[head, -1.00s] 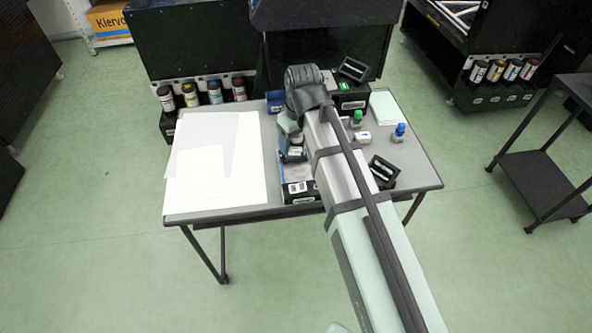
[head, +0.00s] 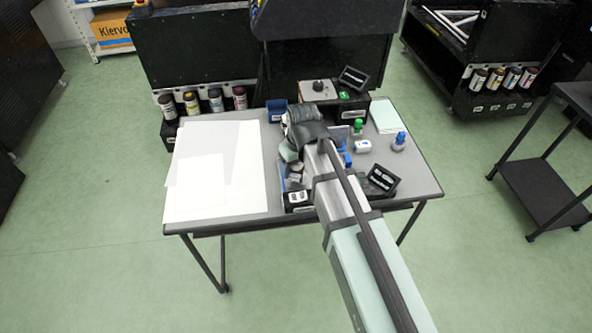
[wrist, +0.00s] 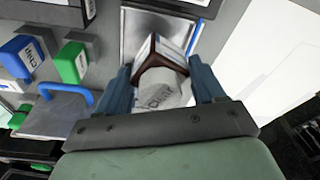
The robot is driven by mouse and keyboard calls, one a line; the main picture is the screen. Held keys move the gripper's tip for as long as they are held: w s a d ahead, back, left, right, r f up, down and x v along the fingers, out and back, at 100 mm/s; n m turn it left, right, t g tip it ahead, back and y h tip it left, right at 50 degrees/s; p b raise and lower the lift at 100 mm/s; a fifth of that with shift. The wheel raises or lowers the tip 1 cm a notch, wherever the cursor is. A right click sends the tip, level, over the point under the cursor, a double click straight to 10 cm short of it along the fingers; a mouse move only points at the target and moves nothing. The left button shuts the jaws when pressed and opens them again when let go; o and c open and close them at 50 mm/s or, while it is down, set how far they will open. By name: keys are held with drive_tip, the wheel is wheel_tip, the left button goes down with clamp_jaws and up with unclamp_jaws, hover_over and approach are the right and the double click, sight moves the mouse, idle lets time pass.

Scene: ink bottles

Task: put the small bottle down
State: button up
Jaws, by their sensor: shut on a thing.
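My gripper (wrist: 166,88) is shut on the small bottle (wrist: 158,90), which sits between its two blue-grey fingers in the wrist view. The bottle shows a pale round part with faint grey lettering, dark brown edges and a white label. It is over a grey metallic surface (wrist: 140,30) with a pale border and a blue edge. I cannot tell whether the bottle touches that surface. In the head view my wrist and arm hide the bottle and the fingertips.
A black holder (head: 382,178) is near the front. White sheets (head: 215,170) cover the table's left. A blue handle (wrist: 72,94) is left of the fingers.

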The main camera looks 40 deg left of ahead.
drive_tip(key=shift+f, duration=1.2)
drive_tip(key=shift+f, duration=0.1)
drive_tip(key=o, duration=1.1)
drive_tip(key=shift+o, duration=0.2)
drive_tip(key=r, duration=0.4)
drive_tip(key=d+r, duration=0.1)
drive_tip(key=r, duration=0.7)
drive_tip(key=shift+s+d, duration=0.35)
drive_tip(key=shift+w, duration=0.1)
